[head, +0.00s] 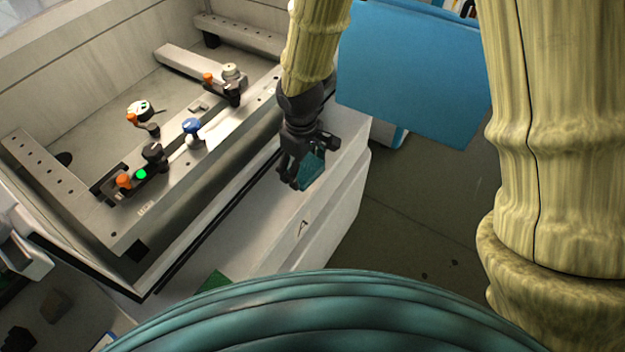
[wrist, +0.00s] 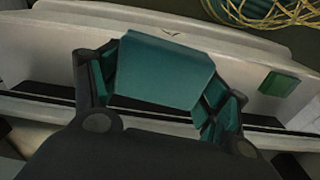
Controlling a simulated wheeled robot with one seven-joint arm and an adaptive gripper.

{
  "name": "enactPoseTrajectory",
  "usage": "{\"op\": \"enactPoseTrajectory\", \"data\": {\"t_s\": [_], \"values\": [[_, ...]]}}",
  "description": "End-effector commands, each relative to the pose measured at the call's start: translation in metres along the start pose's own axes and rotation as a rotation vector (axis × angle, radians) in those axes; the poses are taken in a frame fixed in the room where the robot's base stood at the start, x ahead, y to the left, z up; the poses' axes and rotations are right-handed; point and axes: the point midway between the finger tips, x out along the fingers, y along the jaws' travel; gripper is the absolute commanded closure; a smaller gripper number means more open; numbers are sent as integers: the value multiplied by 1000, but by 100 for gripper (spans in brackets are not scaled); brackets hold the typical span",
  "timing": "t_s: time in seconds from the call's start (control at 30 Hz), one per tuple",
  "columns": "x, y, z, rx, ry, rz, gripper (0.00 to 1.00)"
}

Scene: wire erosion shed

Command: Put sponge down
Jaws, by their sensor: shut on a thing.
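A teal sponge (wrist: 165,72) is held between the two fingers of my gripper (wrist: 160,95) in the wrist view. In the head view the sponge (head: 313,170) shows partly behind the dark fingers of my gripper (head: 303,172). The gripper points down over the pale ledge (head: 270,232) at the front of the machine. I cannot tell whether the sponge touches the ledge.
The machine's tank (head: 70,75) with rails, clamps and orange and blue knobs lies left of the gripper. A blue panel (head: 415,75) stands to the right. A green piece (head: 214,281) lies on the ledge's near part. The ledge between is mostly clear; dark floor (head: 410,215) lies right.

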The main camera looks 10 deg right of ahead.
Motion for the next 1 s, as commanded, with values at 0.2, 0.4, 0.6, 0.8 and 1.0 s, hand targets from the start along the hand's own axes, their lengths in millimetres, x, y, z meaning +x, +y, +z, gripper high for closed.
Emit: {"op": "enactPoseTrajectory", "data": {"t_s": [0.2, 0.4, 0.6, 0.8, 1.0], "values": [[46, -18, 7, -50, -6, -7, 55], [72, -32, 16, -89, -5, -8, 55], [85, -42, 22, -113, -5, -10, 55], [88, -37, 19, -118, -4, -12, 55], [91, -5, 0, -117, -4, -13, 55]]}}
